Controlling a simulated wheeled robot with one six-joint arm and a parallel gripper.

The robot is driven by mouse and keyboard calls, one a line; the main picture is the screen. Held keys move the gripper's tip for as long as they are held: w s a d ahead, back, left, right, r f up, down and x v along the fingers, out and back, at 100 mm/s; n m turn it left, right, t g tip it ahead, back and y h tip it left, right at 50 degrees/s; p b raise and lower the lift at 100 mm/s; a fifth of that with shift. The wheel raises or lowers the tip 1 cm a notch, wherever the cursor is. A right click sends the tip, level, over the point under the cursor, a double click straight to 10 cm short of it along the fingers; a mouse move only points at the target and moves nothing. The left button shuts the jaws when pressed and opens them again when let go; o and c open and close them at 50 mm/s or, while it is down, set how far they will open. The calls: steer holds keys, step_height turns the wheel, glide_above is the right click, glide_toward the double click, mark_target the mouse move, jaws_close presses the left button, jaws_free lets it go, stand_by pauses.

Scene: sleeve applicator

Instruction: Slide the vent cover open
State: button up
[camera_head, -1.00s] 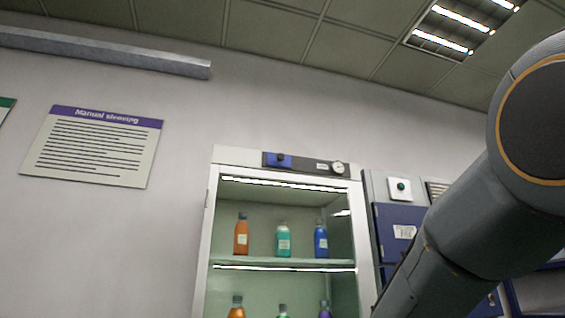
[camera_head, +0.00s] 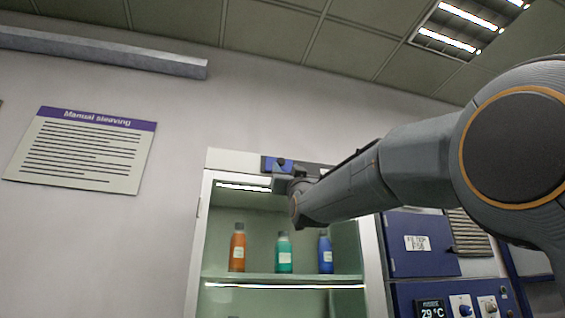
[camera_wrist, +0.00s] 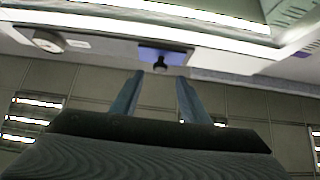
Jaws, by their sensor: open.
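The vent cover is a small blue slide with a dark round knob on the strip along the cabinet's top. In the head view the blue cover (camera_head: 268,163) shows just above my gripper (camera_head: 284,181), which partly hides the strip. In the wrist view, upside down, the blue cover (camera_wrist: 174,56) and its knob (camera_wrist: 160,66) show beyond my gripper (camera_wrist: 160,77). The two fingers are apart and empty. The knob appears in line with the gap between the fingertips; I cannot tell whether it is between them.
The open-fronted cabinet (camera_head: 201,240) holds orange (camera_head: 237,248), teal (camera_head: 284,252) and blue (camera_head: 325,252) bottles on a shelf. A round gauge (camera_wrist: 48,40) shares the strip. Blue equipment (camera_head: 420,262) stands right of the cabinet. A sign (camera_head: 82,150) hangs on the left wall.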

mark_target(282, 162)
steer(key=shift+p+x, duration=1.9)
steer(key=shift+x, duration=1)
jaws_close()
